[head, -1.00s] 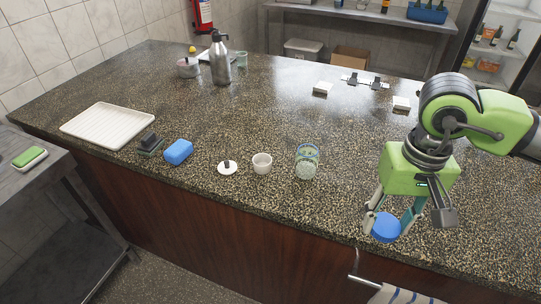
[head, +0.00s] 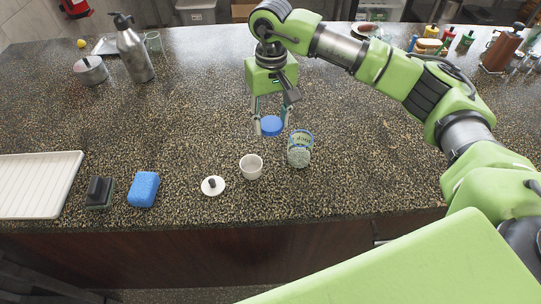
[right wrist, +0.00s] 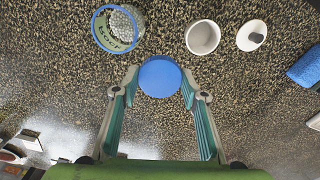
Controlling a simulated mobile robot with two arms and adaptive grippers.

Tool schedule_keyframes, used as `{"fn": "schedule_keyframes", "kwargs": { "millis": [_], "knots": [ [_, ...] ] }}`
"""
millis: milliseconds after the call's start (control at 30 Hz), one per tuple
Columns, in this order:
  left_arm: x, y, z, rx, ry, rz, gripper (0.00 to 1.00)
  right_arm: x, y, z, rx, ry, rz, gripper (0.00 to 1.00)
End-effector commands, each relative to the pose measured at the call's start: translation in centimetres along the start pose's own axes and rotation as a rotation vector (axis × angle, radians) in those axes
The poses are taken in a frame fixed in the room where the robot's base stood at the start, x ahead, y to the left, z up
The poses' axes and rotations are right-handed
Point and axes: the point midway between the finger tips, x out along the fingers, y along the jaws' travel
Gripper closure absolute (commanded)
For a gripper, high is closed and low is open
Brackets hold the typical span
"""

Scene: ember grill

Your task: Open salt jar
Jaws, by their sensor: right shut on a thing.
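My right gripper (head: 271,122) is shut on a round blue lid (head: 271,127), held above the counter. The lid also shows between the fingertips in the right wrist view (right wrist: 160,77). The glass salt jar (head: 299,150) stands on the counter, right of the gripper and a little nearer the front. Its top is uncovered in the right wrist view (right wrist: 118,28), with pale grains inside and a label on its side. My left gripper is not in view.
A small white cup (head: 251,167) and a white lid with a dark knob (head: 213,187) are left of the jar. A blue sponge (head: 144,189), a dark brush-like object (head: 99,192) and a white tray (head: 38,185) lie farther left. The counter behind the cup is clear.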

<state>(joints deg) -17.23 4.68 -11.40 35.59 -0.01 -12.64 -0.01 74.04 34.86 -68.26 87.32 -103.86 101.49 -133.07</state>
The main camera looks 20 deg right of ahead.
Motion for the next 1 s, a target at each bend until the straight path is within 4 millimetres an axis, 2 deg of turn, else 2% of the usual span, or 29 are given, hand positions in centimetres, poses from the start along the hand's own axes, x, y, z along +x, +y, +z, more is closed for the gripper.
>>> {"fn": "schedule_keyframes", "kwargs": {
  "millis": [167, 300, 467, 700, 1000],
  "knots": [
    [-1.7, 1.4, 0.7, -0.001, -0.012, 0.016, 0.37, 3.1, 0.0, 0.0, 0.001, -0.006, 0.0, 0.86],
    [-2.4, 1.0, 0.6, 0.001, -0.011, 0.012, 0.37, 5.3, 0.0, -0.1, 0.0, -0.002, 0.001, 0.86],
    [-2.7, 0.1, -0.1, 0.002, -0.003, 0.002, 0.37, 6.5, 0.0, -0.1, -0.001, 0.0, 0.0, 0.86],
    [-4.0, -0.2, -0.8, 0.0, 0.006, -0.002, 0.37, 9.6, 0.0, -0.1, 0.001, -0.002, 0.0, 0.86],
    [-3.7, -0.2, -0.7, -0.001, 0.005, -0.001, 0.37, 10.1, 0.0, -0.1, 0.0, 0.001, 0.0, 0.86]
  ]
}}
